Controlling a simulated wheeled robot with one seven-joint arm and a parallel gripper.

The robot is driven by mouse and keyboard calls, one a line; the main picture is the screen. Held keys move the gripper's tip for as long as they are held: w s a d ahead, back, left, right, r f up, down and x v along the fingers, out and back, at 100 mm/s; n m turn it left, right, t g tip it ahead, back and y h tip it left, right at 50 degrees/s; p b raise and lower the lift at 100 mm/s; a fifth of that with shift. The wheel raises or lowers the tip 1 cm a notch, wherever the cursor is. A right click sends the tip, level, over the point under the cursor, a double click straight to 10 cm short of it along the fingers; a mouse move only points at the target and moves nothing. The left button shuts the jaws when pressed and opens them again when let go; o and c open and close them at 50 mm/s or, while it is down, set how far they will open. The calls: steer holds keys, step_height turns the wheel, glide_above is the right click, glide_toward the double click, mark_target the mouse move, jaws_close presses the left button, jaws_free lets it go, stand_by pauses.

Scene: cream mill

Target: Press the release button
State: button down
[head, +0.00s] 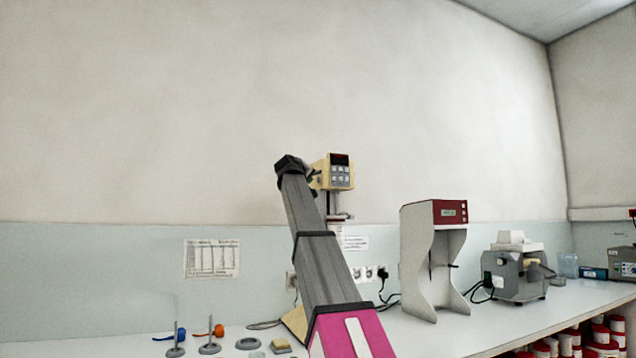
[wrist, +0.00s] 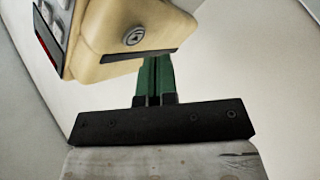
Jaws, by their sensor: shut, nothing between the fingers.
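A cream box-shaped device head (head: 332,172) with a red display and grey keys stands on a post at the back of the bench. In the wrist view its cream housing (wrist: 110,20) fills the upper left, and a round grey button (wrist: 135,36) with a dark mark sits on one face. I cannot tell for sure that this is the release button. My gripper (wrist: 156,65) is shut and empty, its green fingers reaching to the dark lower edge of that face, close to the button. Its tips look cut off by the housing; contact cannot be told. In the head view my arm mostly hides the gripper.
A white stand with a red panel (head: 434,260) and a grey machine (head: 517,270) stand to the right on the white bench (head: 480,325). Small stands with blue and orange items (head: 218,331) are at the lower left. Red-and-white containers (head: 600,335) fill a shelf below.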

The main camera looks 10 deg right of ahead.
steer(key=shift+s+a, duration=0.25)
steer(key=shift+a, duration=0.9)
steer(key=shift+s+a, duration=0.2)
steer(key=shift+a, duration=0.95)
steer(key=shift+s, duration=0.1)
